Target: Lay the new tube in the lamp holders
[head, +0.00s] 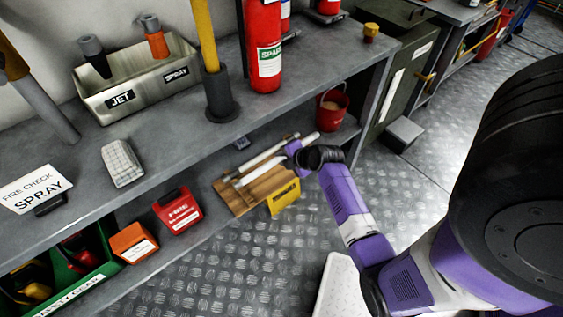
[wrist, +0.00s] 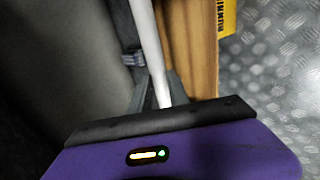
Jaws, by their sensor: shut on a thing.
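Long white tubes lie around a wooden board on the lower shelf in the head view. My gripper (head: 293,149) reaches in over the board from the right, and its fingertips are hard to make out there. In the wrist view my gripper (wrist: 160,98) is shut on a white tube (wrist: 150,45), which runs away from the fingers to the top edge. The same tube seems to be the white one (head: 258,160) at the gripper in the head view. I cannot tell whether it touches the board. The lamp holders cannot be clearly picked out.
The wooden board (head: 232,200) has a yellow sign (head: 285,197) at its front. A red bucket (head: 333,104) stands to its right and a red box (head: 178,211) to its left. The upper shelf (head: 165,150) overhangs this area. The patterned metal floor (head: 235,265) in front is clear.

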